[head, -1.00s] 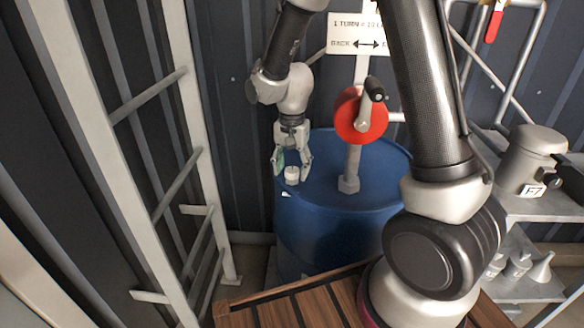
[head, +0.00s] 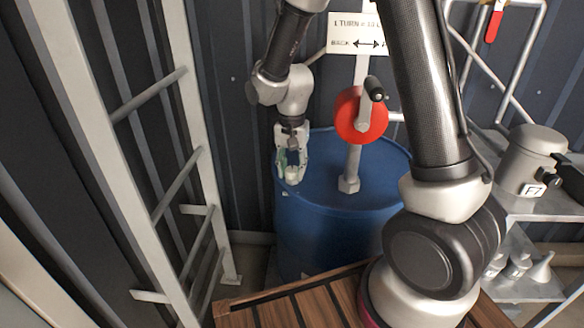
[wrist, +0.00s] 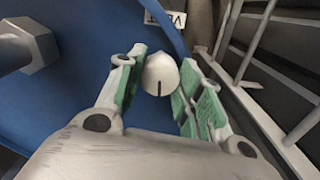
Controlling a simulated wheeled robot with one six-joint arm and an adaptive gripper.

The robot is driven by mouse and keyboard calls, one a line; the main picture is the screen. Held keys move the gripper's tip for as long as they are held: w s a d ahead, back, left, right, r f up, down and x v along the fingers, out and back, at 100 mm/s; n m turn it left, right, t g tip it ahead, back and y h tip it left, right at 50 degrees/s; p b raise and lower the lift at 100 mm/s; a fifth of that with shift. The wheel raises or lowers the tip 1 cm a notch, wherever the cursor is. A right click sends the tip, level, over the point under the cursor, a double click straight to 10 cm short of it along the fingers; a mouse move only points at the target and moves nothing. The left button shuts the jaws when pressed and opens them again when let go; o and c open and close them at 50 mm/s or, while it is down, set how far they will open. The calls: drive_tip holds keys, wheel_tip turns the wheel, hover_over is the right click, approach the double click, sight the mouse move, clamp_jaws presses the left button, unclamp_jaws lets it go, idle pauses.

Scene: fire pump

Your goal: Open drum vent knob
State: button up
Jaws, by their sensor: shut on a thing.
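The drum vent knob (wrist: 160,76) is a small round white cap with a dark line on its face. It sits on top of the blue drum (head: 330,225), near the drum's left edge in the head view. My gripper (head: 291,178) is over it from above, with green-padded fingers on both sides of the knob. In the wrist view my gripper (wrist: 163,70) is shut on the knob. The dark line points towards the gripper's palm there.
A red hand wheel (head: 360,115) on a grey post stands on the drum, right of my gripper. A white ladder (head: 165,150) is at the left. A shelf (head: 540,207) with a grey canister (head: 530,160) is at the right.

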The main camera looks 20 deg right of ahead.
drive_tip(key=n, duration=1.4)
drive_tip(key=shift+d, duration=0.1)
drive_tip(key=n, duration=0.4)
drive_tip(key=shift+n, duration=0.4)
drive_tip(key=o, duration=1)
drive_tip(key=shift+o, duration=0.2)
drive_tip(key=shift+r, duration=0.15)
